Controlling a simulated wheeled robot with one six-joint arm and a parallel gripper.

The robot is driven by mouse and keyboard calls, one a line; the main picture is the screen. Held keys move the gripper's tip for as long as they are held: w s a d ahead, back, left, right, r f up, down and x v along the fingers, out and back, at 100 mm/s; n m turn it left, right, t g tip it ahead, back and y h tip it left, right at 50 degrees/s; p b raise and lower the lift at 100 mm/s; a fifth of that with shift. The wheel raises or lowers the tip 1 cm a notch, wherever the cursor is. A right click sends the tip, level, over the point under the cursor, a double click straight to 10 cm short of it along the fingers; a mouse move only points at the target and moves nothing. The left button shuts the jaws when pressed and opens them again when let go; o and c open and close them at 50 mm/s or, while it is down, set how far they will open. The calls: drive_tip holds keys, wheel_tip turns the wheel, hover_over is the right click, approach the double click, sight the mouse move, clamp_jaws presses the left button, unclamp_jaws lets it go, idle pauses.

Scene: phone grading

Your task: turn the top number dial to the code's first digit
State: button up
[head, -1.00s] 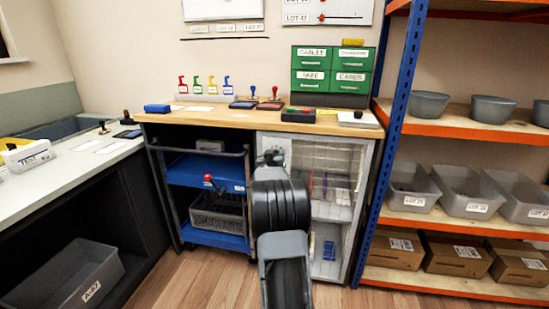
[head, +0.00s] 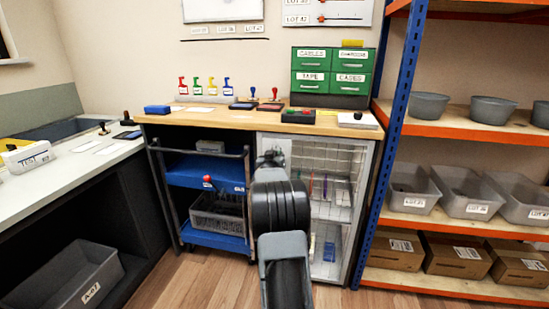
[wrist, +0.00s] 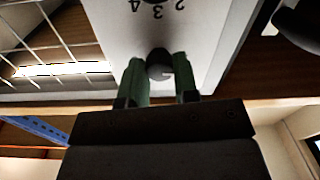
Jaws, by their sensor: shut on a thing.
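The top number dial shows as a dark round knob (wrist: 158,64) on a pale panel (wrist: 210,22) in the wrist view. Digits 2, 3 and 4 are printed on the panel above the knob, upside down in the picture. My gripper (wrist: 158,72) is shut on the knob, with one green finger on each side. The knob's pointer is not clear, so I cannot tell its setting. In the head view my arm hides the dial and most of the gripper in front of the pale cabinet (head: 358,190).
The cabinet's wire mesh door (head: 325,165) is beside the dial panel. A blue cart (head: 212,240) stands left of my arm under the wooden bench (head: 200,118). An orange and blue shelf rack (head: 470,128) stands right. Open floor lies in front.

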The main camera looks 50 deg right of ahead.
drive_tip(key=shift+s+f+m+b, duration=0.1)
drive_tip(key=shift+m+b, duration=2.15)
drive_tip(key=shift+m, duration=1.75)
drive_tip(key=o, duration=0.9)
drive_tip(key=p+v, duration=0.2)
drive_tip(key=v, duration=1.1)
drive_tip(key=shift+s+a+f, duration=0.1)
drive_tip(key=shift+s+a, duration=0.1)
drive_tip(key=shift+a, duration=0.15)
